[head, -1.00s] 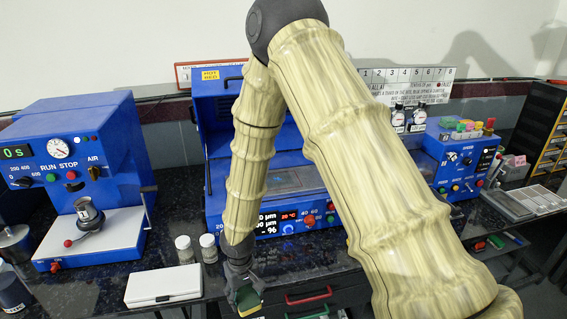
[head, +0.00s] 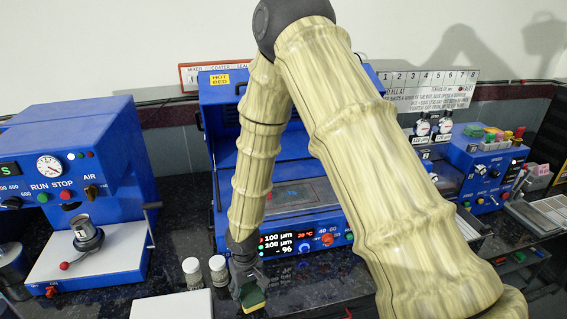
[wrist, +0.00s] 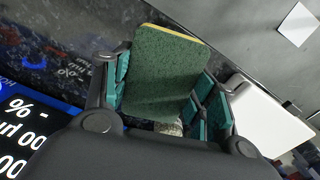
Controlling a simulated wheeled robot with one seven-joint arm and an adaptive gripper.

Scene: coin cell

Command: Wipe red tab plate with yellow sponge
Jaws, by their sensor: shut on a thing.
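My gripper (head: 246,283) is shut on the yellow sponge (head: 254,300), low in front of the hot bed machine. In the wrist view the sponge (wrist: 165,72) shows a dark green scouring face and a thin yellow edge, standing up between the teal finger pads of my gripper (wrist: 162,95). In the head view its yellow part is at the lower side. I cannot pick out the red tab plate for certain; small red and green pieces (head: 519,256) lie at the right under the bench devices.
Two lidded jars (head: 217,270) and a white box (head: 170,304) are just left of my gripper. The blue hot bed machine (head: 215,150) stands behind it. A blue press (head: 75,150) is at the left.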

